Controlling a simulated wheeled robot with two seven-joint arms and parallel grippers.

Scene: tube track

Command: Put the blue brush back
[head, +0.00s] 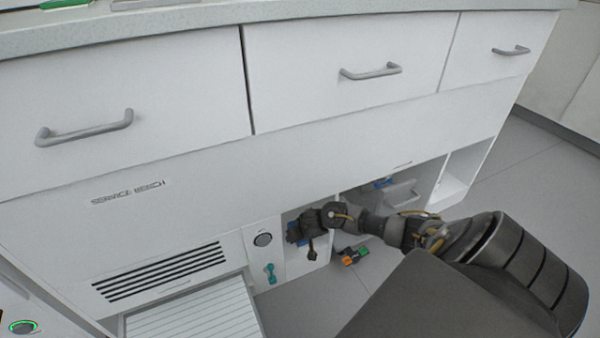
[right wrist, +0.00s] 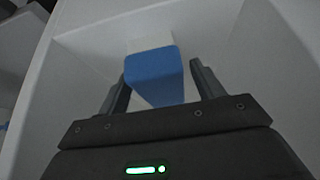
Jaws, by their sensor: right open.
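My right gripper (head: 303,232) reaches into a low open compartment of the white bench. In the right wrist view the gripper (right wrist: 158,64) is open, one finger on each side of a blue block-like part (right wrist: 154,75) with a white part behind it. In the head view, a little blue (head: 291,229) shows beside the gripper, mostly hidden. My left gripper is not in view.
White compartment walls (right wrist: 285,75) stand close around the gripper. Another blue item (head: 379,184) sits in the bay to the right. An orange, green and dark object (head: 352,256) lies on the floor.

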